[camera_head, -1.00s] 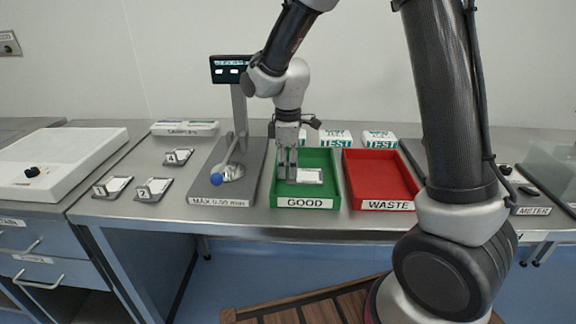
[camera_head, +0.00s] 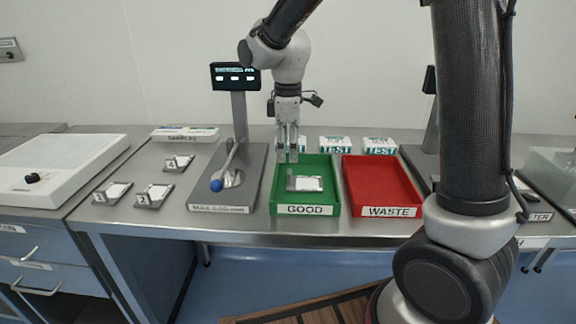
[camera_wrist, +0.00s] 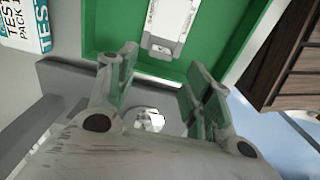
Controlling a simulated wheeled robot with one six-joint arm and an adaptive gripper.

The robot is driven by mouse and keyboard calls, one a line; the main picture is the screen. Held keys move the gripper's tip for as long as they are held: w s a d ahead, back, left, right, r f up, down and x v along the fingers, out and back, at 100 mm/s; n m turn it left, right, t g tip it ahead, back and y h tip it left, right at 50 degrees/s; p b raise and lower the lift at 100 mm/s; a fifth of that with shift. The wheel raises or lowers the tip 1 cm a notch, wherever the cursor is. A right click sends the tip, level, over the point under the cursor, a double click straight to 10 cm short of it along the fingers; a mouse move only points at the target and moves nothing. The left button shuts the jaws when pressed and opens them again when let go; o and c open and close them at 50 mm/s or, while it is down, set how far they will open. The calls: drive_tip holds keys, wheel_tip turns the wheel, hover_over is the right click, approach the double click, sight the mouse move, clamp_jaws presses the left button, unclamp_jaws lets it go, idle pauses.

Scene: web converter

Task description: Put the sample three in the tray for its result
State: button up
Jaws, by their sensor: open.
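My gripper (camera_head: 287,158) is open and empty, above the back left part of the GOOD tray and apart from the sample. Its two fingers (camera_wrist: 160,80) stand apart in the wrist view. The red WASTE tray (camera_head: 380,186) is empty, right of the GOOD tray.
The gauge (camera_head: 200,198) with a blue-knobbed lever stands left of the GOOD tray, its screen (camera_head: 235,77) lit. Several small holders (camera_head: 153,195) stand on the bench at left, numbered 2 and 4 among them. White TEST packs (camera_head: 335,145) stand behind the trays.

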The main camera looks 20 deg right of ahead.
drive_tip(key=s+d+r+m+t, duration=0.2)
drive_tip(key=s+d+r+m, duration=0.5)
drive_tip(key=s+d+r, duration=0.45)
drive_tip(key=s+d+f+m+t, duration=0.1)
drive_tip(key=s+d+m+t, duration=0.1)
drive_tip(key=s+d+m, duration=0.5)
drive_tip(key=s, duration=0.4)
drive_tip(key=shift+f, duration=0.4)
drive_tip(key=shift+s, duration=0.1)
